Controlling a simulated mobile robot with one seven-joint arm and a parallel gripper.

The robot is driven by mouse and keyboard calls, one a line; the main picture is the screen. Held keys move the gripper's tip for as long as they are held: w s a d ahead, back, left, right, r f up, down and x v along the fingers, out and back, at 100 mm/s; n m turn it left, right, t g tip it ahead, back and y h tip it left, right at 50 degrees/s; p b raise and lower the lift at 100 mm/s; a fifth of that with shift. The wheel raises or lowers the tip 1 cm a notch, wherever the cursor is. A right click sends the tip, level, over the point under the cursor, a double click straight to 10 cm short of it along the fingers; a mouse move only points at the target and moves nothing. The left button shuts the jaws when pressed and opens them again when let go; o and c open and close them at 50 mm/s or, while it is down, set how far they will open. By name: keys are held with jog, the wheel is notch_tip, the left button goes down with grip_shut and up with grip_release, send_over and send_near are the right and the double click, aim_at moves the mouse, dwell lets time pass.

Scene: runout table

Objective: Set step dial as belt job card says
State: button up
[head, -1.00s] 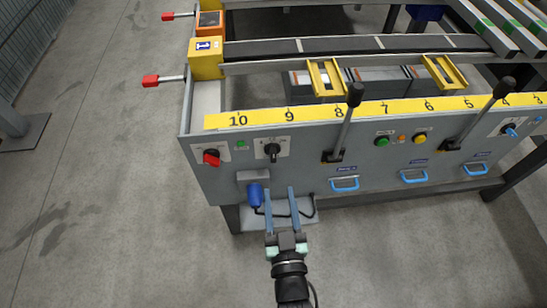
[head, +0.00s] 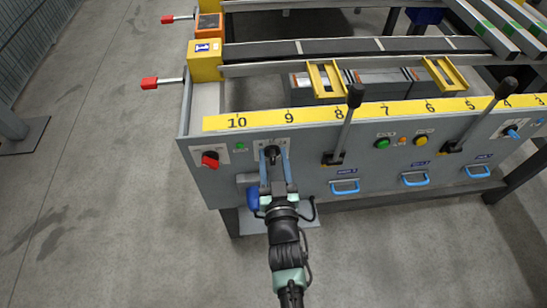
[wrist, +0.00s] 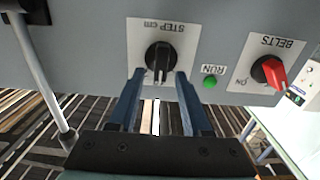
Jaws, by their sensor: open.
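The step dial is a black knob (wrist: 160,56) on a white plate lettered STEP cm (wrist: 137,34) in the wrist view. A pale mark on the knob points toward the bottom of that picture. In the head view the dial (head: 271,152) is on the grey front panel, partly covered by my gripper. My gripper (wrist: 160,78) is open, its two blue fingers one on each side of the knob's near part. It also shows in the head view (head: 273,163). I cannot tell whether the fingers touch the knob. No job card is readable.
The red belts switch (wrist: 270,72) and green run lamp (wrist: 210,82) are close beside the dial. A blue handset (head: 253,199) hangs just below left of my gripper. A black-knobbed lever (head: 345,127) stands to the right.

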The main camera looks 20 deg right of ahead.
grip_shut()
jog(key=shift+n, duration=0.3)
jog(key=n+b, duration=0.3)
jog(key=shift+a+f, duration=0.25)
jog(key=n+b, duration=0.2)
jog(key=n, duration=0.1)
jog(key=n+b, duration=0.1)
jog(key=n, duration=0.1)
jog(key=shift+w+a, duration=0.15)
jog(key=shift+a, duration=0.2)
dwell(0.3)
grip_release()
